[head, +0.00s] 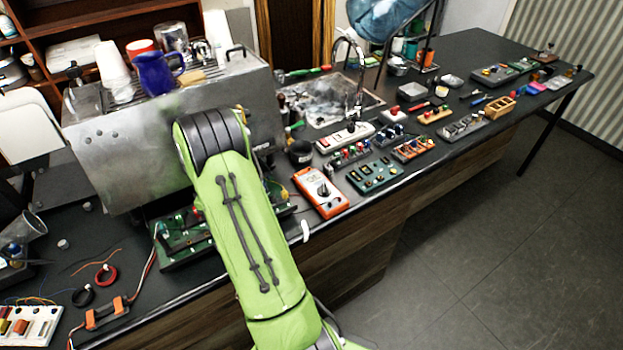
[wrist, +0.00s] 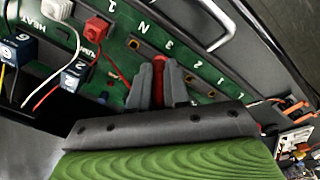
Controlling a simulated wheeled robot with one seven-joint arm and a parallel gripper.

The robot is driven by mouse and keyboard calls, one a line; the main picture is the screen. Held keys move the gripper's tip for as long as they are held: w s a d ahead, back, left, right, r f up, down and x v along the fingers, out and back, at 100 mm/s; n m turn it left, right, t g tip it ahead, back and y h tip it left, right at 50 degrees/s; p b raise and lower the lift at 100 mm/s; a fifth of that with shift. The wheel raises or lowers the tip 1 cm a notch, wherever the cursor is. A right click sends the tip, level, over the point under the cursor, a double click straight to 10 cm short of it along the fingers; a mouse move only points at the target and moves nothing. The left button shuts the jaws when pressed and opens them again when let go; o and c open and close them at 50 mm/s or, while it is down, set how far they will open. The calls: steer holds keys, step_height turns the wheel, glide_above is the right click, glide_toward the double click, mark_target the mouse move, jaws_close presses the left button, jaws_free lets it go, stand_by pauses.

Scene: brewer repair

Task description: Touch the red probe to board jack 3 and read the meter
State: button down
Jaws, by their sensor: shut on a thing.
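The green board (wrist: 125,62) fills the upper part of the wrist view, with white printed marks including 1, 2, 3 and N. My gripper (wrist: 158,72) is shut on the red probe (wrist: 158,62), whose upper end shows between the grey fingers beside the printed 3. The fingers hide the jack by the 3, so I cannot tell whether the probe tip touches it. In the head view the green board (head: 180,240) lies below the steel brewer, and my arm hides the gripper. The orange meter (head: 321,192) lies to the right; its reading is not legible.
The steel brewer (head: 170,135) stands close behind the board. In the wrist view, a red block (wrist: 97,28) and blue blocks (wrist: 75,75) with wires sit at the left. Several small boards and parts crowd the counter to the right. The floor (head: 510,230) in front is clear.

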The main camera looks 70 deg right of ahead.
steer(key=shift+r, duration=0.1)
steer(key=shift+r+p, duration=1.7)
steer(key=shift+r, duration=0.8)
steer(key=shift+d+f, duration=0.1)
